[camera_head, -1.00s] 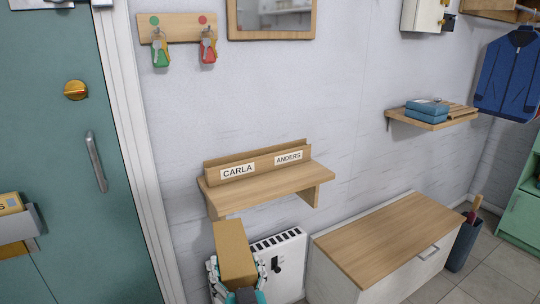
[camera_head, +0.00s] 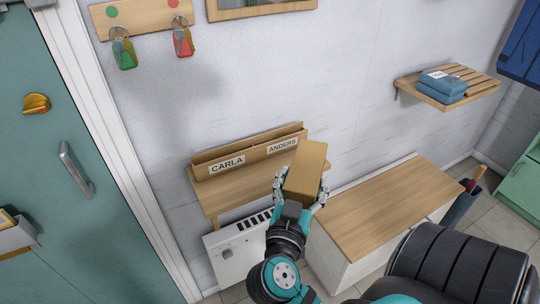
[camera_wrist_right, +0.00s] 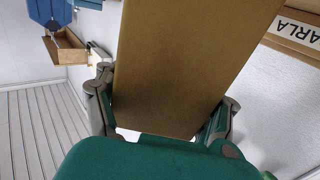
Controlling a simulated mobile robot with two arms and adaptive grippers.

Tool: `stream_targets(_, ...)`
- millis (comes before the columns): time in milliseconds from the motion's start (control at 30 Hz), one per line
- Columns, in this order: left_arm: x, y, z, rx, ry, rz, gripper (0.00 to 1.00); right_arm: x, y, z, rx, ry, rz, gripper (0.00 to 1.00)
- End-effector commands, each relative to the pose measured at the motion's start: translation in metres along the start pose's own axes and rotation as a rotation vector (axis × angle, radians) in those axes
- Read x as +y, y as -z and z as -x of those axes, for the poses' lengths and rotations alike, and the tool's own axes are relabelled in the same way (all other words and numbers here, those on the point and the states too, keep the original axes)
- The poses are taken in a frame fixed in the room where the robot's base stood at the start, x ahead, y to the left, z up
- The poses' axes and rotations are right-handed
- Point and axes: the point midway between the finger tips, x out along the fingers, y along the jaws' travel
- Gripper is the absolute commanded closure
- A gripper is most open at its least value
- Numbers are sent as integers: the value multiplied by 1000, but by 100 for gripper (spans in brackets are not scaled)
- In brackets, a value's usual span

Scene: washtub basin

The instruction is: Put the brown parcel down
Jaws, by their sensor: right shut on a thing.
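The brown parcel (camera_head: 306,168) is a plain box held up in my right gripper (camera_head: 302,191). In the head view it overlaps the right end of the small wall shelf (camera_head: 238,194); I cannot tell whether it touches the shelf. In the right wrist view the parcel (camera_wrist_right: 190,60) fills the middle, with a finger of my right gripper (camera_wrist_right: 163,105) on each side. The gripper is shut on it. My left gripper is not in view.
A card holder labelled CARLA (camera_head: 227,165) and ANDERS (camera_head: 283,145) stands on the shelf's back. A wooden-topped bench (camera_head: 380,208) stands to the right, its top clear. A slatted shelf (camera_head: 478,86) holds blue folded items (camera_head: 443,87). A heater (camera_head: 228,255) is below.

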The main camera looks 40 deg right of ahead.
Motion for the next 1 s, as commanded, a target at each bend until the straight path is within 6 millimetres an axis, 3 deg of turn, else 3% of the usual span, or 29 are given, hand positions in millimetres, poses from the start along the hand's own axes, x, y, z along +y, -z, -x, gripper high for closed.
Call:
stream_targets(167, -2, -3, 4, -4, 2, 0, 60, -26, 1, -6, 4, 0, -6, 82)
stream_targets(600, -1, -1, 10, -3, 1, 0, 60, -135, -9, -30, 5, 1, -3, 82)
stream_targets(833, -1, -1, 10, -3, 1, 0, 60, -155, -14, -34, 3, -1, -1, 82)
stream_targets(1000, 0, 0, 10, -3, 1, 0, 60, -156, -36, -35, 4, 1, 3, 82)
